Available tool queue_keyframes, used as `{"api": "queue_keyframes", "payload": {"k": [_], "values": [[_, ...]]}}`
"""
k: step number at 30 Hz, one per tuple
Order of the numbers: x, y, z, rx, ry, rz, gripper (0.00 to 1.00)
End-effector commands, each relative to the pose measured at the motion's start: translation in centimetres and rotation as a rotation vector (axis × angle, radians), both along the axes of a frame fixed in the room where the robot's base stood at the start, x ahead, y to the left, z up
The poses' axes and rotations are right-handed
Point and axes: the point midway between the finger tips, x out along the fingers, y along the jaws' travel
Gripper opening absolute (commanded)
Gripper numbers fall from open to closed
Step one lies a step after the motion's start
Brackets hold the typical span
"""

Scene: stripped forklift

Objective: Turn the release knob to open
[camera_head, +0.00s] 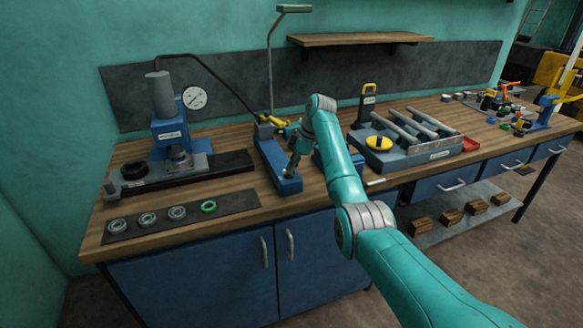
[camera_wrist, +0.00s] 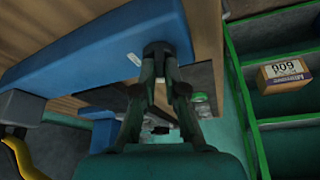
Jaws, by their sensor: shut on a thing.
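The blue hand pump (camera_head: 268,152) lies on the wooden bench, with its near end toward the front edge. My gripper (camera_head: 291,172) is at that near end, pointing down. In the wrist view the blue pump body (camera_wrist: 85,60) runs along the upper left. A small dark knob (camera_wrist: 158,47) is at its end, and my gripper's two fingers (camera_wrist: 160,70) close together on it. The fingertips cover part of the knob, and I cannot tell how far it is turned. The knob is too small to make out in the head view.
A blue press (camera_head: 170,135) with a round gauge (camera_head: 194,97) stands to the left, linked by a hose. Bearing rings lie on a dark mat (camera_head: 238,201) at front left. A grey tray with bars (camera_head: 388,158) is to the right. The wrist view shows a small box (camera_wrist: 283,73) on green shelving.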

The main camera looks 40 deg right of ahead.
Motion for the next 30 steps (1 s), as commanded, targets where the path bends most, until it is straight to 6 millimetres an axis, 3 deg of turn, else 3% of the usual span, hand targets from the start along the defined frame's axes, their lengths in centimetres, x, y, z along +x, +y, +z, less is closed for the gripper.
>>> {"api": "queue_keyframes", "payload": {"k": [12, 30], "values": [[0.20, -0.15, 0.04, 0.001, 0.002, 0.284, 0.00], [0.27, -0.17, -0.03, -0.001, 0.000, 0.384, 0.00]]}}
